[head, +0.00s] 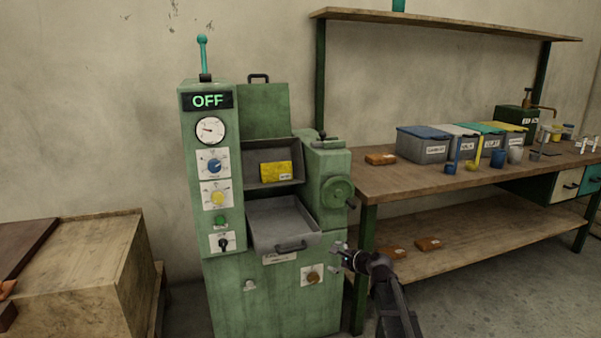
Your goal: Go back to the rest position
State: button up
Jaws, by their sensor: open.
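My gripper (345,258) is open and looks empty in the head view. Its arm reaches up from the bottom edge, and the fingers point left, in front of the lower right side of the green machine (275,315). In the picture they are just right of an orange-brown knob (315,277); I cannot tell how far apart they are in depth. The machine's display (208,101) reads OFF. A grey tray (285,222) with a handle sits at its front, and a yellow block (275,171) lies in the opening above.
A wooden workbench (400,182) at right holds lidded bins (422,150), small cups (452,168) and a brown block (380,159). More brown blocks (428,244) lie on its lower shelf. A wooden crate (90,250) stands at left. Floor is clear at lower right.

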jog(key=s+d+f+n+g+h, duration=0.2)
jog(key=s+f+n+g+h, duration=0.15)
jog(key=s+n, duration=0.45)
jog(key=s+d+f+n+g+h+p, duration=0.15)
jog(key=s+f+n+g, duration=0.25)
jog(key=s, duration=0.8)
jog(key=s+d+f+n+g+h+b, duration=0.1)
jog(key=s+d+f+n+g+h, duration=0.15)
jog(key=s+n, duration=0.55)
notch_tip(320, 180, up, 32)
jog(key=s+m+p, duration=0.1)
jog(key=p, duration=3.2)
jog(key=shift+s+m+g+h, duration=0.4)
jog(key=shift+h, duration=0.05)
jog(key=shift+a+f, duration=0.1)
jog(key=c, duration=0.5)
jog(key=shift+c, duration=0.2)
